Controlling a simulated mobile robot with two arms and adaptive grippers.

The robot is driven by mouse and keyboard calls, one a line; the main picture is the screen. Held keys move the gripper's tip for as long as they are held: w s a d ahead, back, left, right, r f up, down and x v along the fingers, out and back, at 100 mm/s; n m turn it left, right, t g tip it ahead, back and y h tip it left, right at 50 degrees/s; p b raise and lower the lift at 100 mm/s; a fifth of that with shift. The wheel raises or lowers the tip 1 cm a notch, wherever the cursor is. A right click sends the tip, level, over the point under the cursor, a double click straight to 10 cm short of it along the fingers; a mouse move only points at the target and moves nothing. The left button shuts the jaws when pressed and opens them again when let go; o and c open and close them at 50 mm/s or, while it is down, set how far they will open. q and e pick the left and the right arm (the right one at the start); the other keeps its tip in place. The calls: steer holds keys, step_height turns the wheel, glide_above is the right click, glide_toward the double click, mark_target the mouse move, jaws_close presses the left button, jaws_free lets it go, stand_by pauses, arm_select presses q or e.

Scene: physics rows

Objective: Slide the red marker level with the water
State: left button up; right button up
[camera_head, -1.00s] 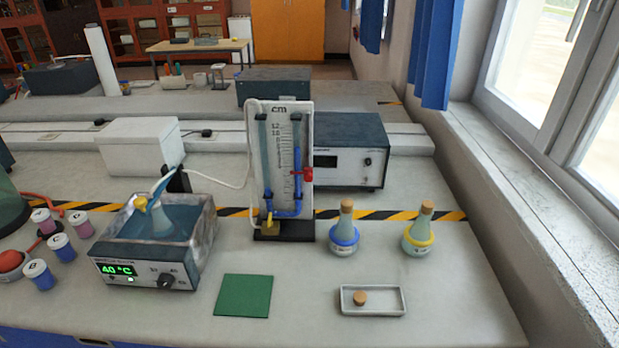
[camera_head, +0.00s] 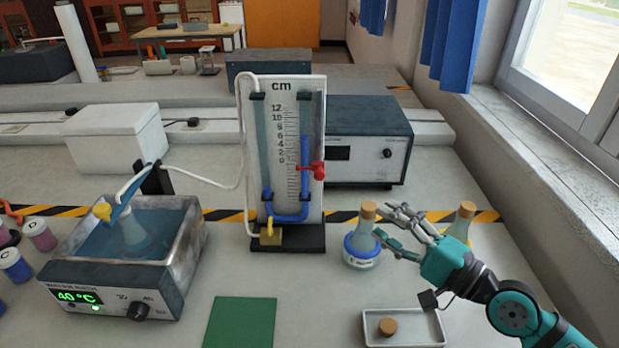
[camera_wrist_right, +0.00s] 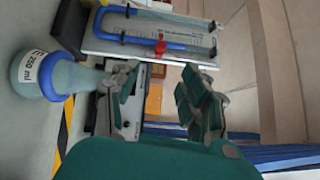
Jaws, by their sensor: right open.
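A white manometer board (camera_head: 283,84) marked "cm" stands upright on a black base, with a U-tube of blue water (camera_head: 304,150). The red marker (camera_head: 318,170) sits on the board's right edge, below the top of the blue column in the right limb. The marker also shows in the right wrist view (camera_wrist_right: 161,47), ahead of the fingers. My right gripper (camera_head: 388,228) is open and empty, to the right of and below the marker, apart from it, beside the blue-ringed flask. In the right wrist view its fingers (camera_wrist_right: 160,98) are spread. My left gripper is not in view.
The blue-ringed corked flask (camera_head: 361,247) stands close to my right fingers; a yellow-ringed flask (camera_head: 462,222) is partly behind the hand. A white tray (camera_head: 425,326) with a cork lies in front. A water bath (camera_head: 180,262) and green mat (camera_head: 239,322) are left.

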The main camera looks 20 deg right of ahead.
steer(key=p, duration=0.7)
glide_toward(320, 177)
steer(key=x, duration=0.9)
steer(key=shift+w, duration=0.15)
steer(key=shift+w+a, duration=0.3)
steer(key=shift+w, duration=0.15)
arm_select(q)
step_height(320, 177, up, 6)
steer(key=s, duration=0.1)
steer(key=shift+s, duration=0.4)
arm_select(e)
jaws_close()
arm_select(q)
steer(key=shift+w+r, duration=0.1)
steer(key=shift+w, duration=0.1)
